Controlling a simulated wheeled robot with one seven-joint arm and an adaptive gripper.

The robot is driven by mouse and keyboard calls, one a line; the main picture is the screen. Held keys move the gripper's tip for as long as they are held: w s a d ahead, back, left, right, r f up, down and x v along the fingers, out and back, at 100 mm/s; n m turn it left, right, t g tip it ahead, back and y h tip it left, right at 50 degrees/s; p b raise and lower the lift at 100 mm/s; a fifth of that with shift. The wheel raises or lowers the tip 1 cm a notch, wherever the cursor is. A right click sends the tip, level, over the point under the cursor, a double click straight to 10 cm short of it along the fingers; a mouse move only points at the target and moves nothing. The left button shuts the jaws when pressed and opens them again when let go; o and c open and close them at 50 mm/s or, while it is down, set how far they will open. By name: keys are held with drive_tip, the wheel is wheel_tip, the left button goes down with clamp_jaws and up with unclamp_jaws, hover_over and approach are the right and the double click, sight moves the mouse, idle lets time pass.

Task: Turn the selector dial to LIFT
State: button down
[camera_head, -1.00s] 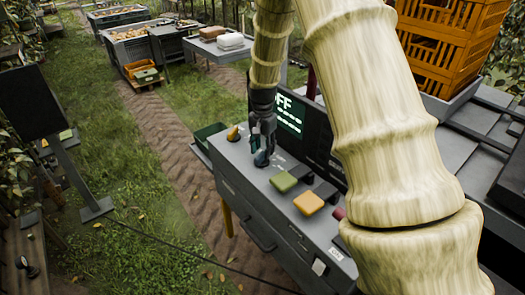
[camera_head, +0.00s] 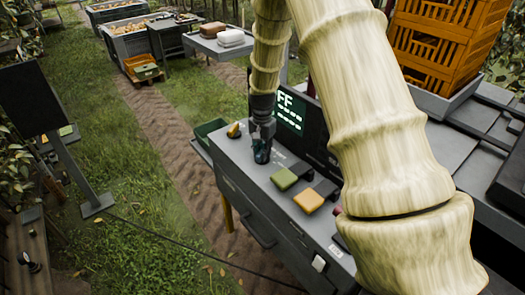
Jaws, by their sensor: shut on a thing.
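The selector dial (camera_head: 262,156) is a small dark blue-teal knob on the grey control console (camera_head: 232,163). My gripper (camera_head: 262,148) points down over it and is shut on it, covering most of the knob. The dial's pointer and its markings are too small or hidden to read.
A green button (camera_head: 284,179) and an orange button (camera_head: 309,201) sit right of the dial, and a yellow-orange knob (camera_head: 234,130) sits to its left. Orange crates (camera_head: 447,45) are stacked at upper right. A grassy path lies left of the console.

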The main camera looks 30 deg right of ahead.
drive_tip(key=shift+n, duration=0.3)
drive_tip(key=n+b, duration=0.1)
drive_tip(key=n, duration=0.2)
drive_tip(key=shift+n, duration=2.1)
drive_tip(key=shift+r, duration=0.1)
drive_tip(key=c, duration=1.4)
unclamp_jaws()
drive_tip(key=shift+o, duration=0.2)
wheel_tip(320, 180, up, 12)
